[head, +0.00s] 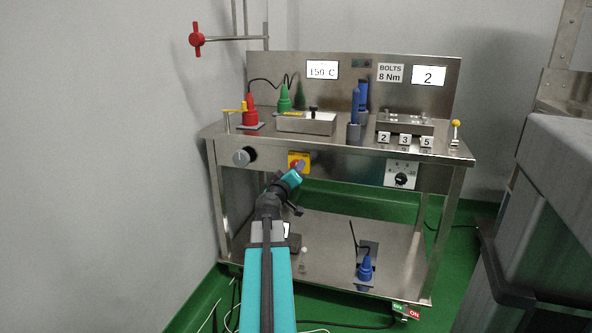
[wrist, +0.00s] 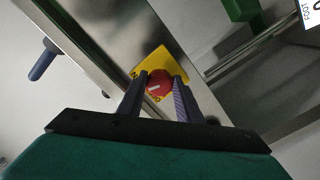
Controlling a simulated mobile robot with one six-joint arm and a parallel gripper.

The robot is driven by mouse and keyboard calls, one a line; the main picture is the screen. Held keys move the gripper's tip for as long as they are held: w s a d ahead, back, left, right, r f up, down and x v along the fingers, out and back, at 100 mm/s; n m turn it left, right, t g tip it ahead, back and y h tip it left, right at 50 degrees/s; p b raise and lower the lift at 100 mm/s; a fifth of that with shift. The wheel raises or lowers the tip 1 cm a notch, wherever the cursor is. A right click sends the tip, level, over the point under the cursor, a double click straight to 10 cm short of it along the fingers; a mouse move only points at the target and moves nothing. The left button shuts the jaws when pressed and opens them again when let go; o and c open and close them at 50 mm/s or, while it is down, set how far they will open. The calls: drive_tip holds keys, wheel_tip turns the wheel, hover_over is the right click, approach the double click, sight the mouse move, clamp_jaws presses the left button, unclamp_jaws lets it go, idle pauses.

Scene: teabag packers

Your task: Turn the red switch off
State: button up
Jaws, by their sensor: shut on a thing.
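The red switch (wrist: 158,84) is a red rotary knob on a yellow square plate (wrist: 160,63), with a pale mark on its face. In the head view the yellow plate (head: 293,157) sits on the front panel of the steel bench, and my gripper (head: 298,168) covers much of the knob. In the wrist view my gripper (wrist: 161,82) has one finger on each side of the red knob and is shut on it.
A grey knob (head: 241,157) is on the same panel to the left, and a black dial (head: 401,179) is to the right. The steel bench (head: 340,147) carries red, green and blue tools. A blue-based tool (head: 365,268) stands on the lower shelf. A dark machine is at the right.

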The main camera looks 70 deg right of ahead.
drive_tip(key=n+p, duration=0.1)
drive_tip(key=n, duration=0.5)
drive_tip(key=n+p, duration=0.2)
drive_tip(key=n, duration=0.4)
drive_tip(key=shift+w+r+n, duration=0.15)
drive_tip(key=shift+w+n, duration=0.05)
drive_tip(key=shift+n, duration=0.1)
drive_tip(key=shift+a, duration=0.1)
drive_tip(key=o, duration=1)
drive_tip(key=shift+o, duration=0.2)
drive_tip(key=shift+s, duration=0.1)
drive_tip(key=shift+s, duration=0.1)
